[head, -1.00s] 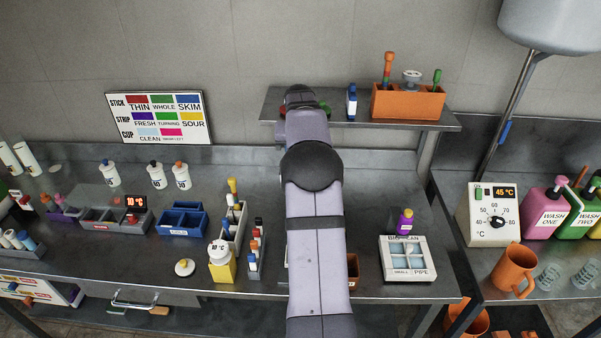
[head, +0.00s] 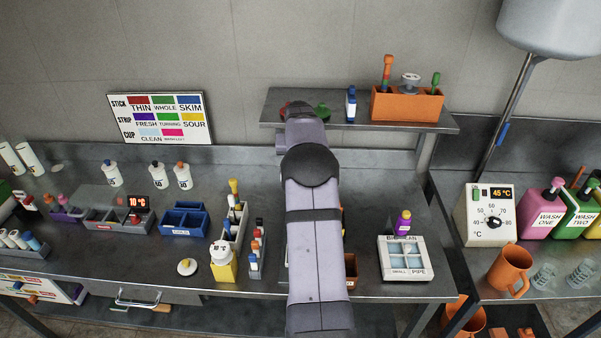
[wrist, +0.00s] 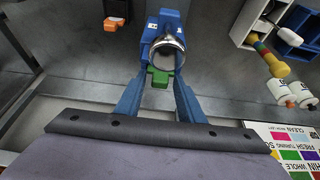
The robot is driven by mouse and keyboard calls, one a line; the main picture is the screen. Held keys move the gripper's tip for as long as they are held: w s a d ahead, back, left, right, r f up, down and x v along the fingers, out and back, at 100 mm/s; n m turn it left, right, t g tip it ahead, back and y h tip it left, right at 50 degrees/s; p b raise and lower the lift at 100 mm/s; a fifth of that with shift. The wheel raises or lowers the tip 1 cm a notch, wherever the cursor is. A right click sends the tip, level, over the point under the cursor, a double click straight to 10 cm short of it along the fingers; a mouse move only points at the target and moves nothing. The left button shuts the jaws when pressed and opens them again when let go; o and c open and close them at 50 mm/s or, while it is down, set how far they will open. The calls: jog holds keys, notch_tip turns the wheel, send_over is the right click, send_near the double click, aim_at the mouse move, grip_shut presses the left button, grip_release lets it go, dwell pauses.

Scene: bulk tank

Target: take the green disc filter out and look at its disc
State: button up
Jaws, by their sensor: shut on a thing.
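My gripper (wrist: 163,72) shows in the wrist view, its blue fingers closed on a green block with a shiny round metal part (wrist: 168,47) beyond it. This looks like the green disc filter (wrist: 159,78), held clear above the bench. The disc face inside the ring is too small to read. In the head view my arm hides the gripper and whatever it holds. A green rounded thing (head: 323,110) shows just right of the arm's far end at the wall shelf. I cannot tell whether it is part of the held filter.
The wall shelf (head: 275,120) carries an orange box (head: 407,105) and a blue-and-white bottle (head: 351,104). A colour chart (head: 160,118) stands against the wall at left. Below, the bench holds blue bins (head: 183,220), bottles and a white tray (head: 407,271). The bench's back middle is clear.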

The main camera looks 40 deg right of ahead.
notch_tip(320, 180, up, 10)
jog(key=b, duration=0.2)
dwell(0.5)
jog(key=shift+r, duration=0.2)
notch_tip(320, 180, up, 7)
jog(key=p, duration=0.8)
jog(key=shift+f, duration=0.2)
dwell(0.3)
